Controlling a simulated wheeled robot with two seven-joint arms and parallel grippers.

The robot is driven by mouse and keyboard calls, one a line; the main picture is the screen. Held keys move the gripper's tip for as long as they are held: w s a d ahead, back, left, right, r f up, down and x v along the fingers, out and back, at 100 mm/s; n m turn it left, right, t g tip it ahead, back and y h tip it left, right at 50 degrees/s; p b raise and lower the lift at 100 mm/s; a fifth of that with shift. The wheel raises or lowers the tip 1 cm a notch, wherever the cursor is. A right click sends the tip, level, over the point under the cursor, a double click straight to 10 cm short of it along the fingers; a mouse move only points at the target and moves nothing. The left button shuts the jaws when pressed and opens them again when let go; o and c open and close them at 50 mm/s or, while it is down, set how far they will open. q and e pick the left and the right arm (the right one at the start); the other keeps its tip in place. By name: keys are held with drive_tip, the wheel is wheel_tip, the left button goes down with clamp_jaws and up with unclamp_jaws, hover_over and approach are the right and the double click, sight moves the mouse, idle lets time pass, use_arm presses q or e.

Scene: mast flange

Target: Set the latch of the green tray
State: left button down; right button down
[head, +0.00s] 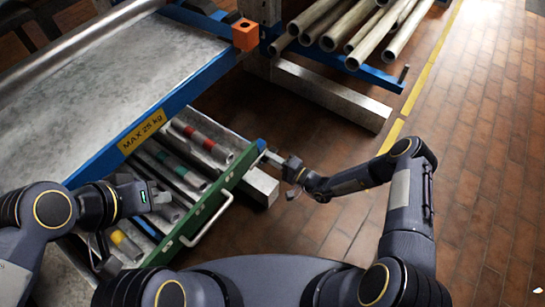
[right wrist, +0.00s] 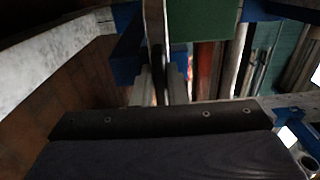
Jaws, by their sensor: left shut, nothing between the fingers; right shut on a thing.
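The green tray (head: 215,207) is a drawer under the grey bench, with a green front and a pale handle (head: 207,226). Coloured-banded tubes lie in it. My right gripper (head: 272,157) is at the far right end of the green front, shut on a small part there, which looks like the latch. In the right wrist view the latch (right wrist: 156,30) is a narrow upright bar between the fingers, beside the green front (right wrist: 202,18). Its exact setting cannot be told. My left gripper (head: 160,197) is shut and empty, above the tray's near left part.
The bench's blue edge (head: 185,100) bears a yellow "MAX 25 kg" label (head: 142,131). An orange block (head: 245,35) sits at its corner. A rack of pipes (head: 345,25) and a pale beam (head: 330,92) stand behind.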

idle(0.5)
drive_tip(key=c, duration=1.4)
unclamp_jaws()
drive_tip(key=shift+c, duration=0.2)
drive_tip(key=p+v, duration=0.1)
drive_tip(key=v, duration=0.6)
drive_tip(key=shift+s+d+p, duration=0.25)
drive_tip(key=shift+d+p, duration=0.05)
drive_tip(key=shift+p, duration=0.05)
